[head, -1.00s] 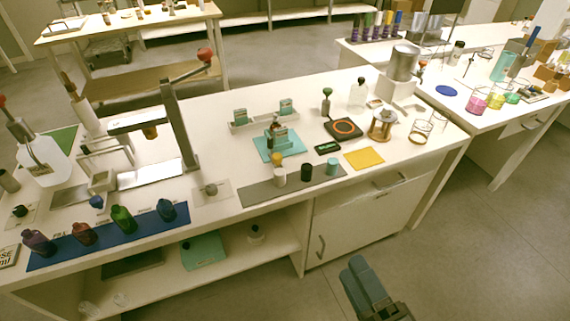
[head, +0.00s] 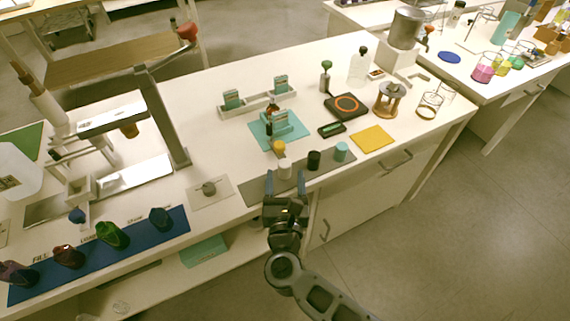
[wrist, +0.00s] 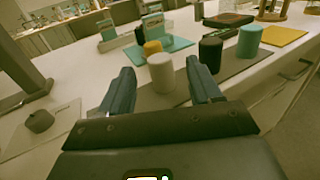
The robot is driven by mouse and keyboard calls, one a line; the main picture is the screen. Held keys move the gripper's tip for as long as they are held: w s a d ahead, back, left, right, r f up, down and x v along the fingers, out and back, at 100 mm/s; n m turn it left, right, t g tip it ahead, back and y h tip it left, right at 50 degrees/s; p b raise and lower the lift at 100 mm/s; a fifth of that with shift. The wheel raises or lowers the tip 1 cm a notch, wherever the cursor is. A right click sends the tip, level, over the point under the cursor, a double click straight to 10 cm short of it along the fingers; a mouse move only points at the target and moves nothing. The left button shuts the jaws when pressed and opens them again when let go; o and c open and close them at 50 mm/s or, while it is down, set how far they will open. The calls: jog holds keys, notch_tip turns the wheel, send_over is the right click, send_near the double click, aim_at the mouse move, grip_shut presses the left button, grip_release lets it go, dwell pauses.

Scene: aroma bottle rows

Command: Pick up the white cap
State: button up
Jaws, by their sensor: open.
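The white cap (head: 284,168) stands upright on the grey mat (head: 256,190) near the table's front edge, left of a black cap (head: 314,160) and a teal cap (head: 341,151). My gripper (head: 286,190) is open and empty at the table's front edge, just in front of the white cap. In the wrist view the white cap (wrist: 161,73) lies ahead, in line with the gap between my two fingers (wrist: 160,88). The black cap (wrist: 210,52) is just beyond and right of the right finger. No finger visibly touches a cap.
A yellow cap (head: 279,147) stands close behind the white cap, by the teal mat (head: 258,131). A yellow mat (head: 371,139) lies right. Coloured bottles stand on the blue mat (head: 135,237) at left. A grey piece (head: 209,188) sits on a pale plate left of the grey mat.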

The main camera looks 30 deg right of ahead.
aim_at(285, 169)
jog(key=p+x, duration=0.1)
jog(key=x, duration=0.4)
jog(key=shift+w, duration=0.15)
jog(key=c, duration=1)
